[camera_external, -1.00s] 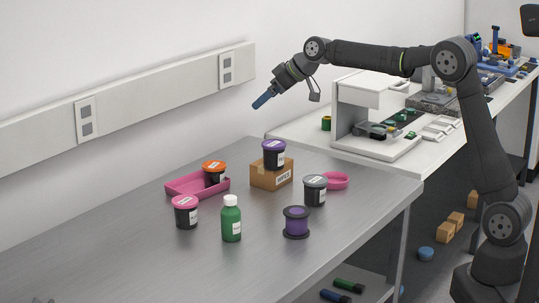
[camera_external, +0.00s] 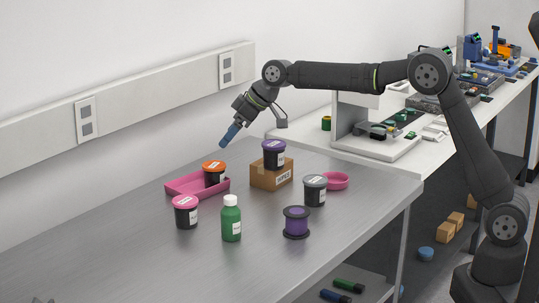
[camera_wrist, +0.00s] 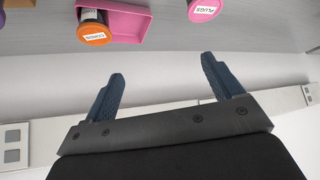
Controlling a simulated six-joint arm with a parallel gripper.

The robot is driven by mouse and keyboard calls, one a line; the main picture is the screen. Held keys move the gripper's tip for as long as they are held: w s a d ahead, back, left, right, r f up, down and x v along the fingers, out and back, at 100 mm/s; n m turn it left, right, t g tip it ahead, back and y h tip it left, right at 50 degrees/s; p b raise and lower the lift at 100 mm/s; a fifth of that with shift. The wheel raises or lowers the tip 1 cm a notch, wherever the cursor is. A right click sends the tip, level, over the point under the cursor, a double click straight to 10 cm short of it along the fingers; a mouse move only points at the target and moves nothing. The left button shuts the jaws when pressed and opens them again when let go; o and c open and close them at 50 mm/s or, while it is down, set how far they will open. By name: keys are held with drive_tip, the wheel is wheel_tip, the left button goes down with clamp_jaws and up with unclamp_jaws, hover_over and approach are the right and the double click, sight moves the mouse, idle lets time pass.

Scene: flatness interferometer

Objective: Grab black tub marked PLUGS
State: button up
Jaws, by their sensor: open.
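The black tub marked PLUGS (camera_external: 186,217) has a pink lid and a white label. It stands upright on the steel table at the front left. In the wrist view its pink lid (camera_wrist: 206,9), with the word PLUGS upside down, is cut by the top edge. My gripper (camera_external: 226,142) is open and empty, its blue fingers pointing down-left above the table's back edge, behind and right of the tub and well apart from it. Both spread fingers show in the wrist view (camera_wrist: 163,68).
An orange-lidded black tub (camera_external: 214,174) stands in a pink tray (camera_external: 183,186) behind the PLUGS tub. A green bottle (camera_external: 231,220) stands right of it. A purple-lidded tub (camera_external: 274,154) sits on a cardboard box (camera_external: 265,180). A grey-lidded tub (camera_external: 315,192) and purple spool (camera_external: 296,222) are farther right.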

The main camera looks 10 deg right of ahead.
drive_tip(key=n+g, duration=0.1)
approach(185, 200)
drive_tip(key=shift+h, duration=0.3)
drive_tip(key=x, duration=0.5)
drive_tip(key=shift+w+a+f, duration=0.1)
drive_tip(key=shift+a+f, duration=0.15)
drive_tip(key=shift+a, duration=0.1)
drive_tip(key=shift+x, duration=3.1)
drive_tip(key=c, duration=1)
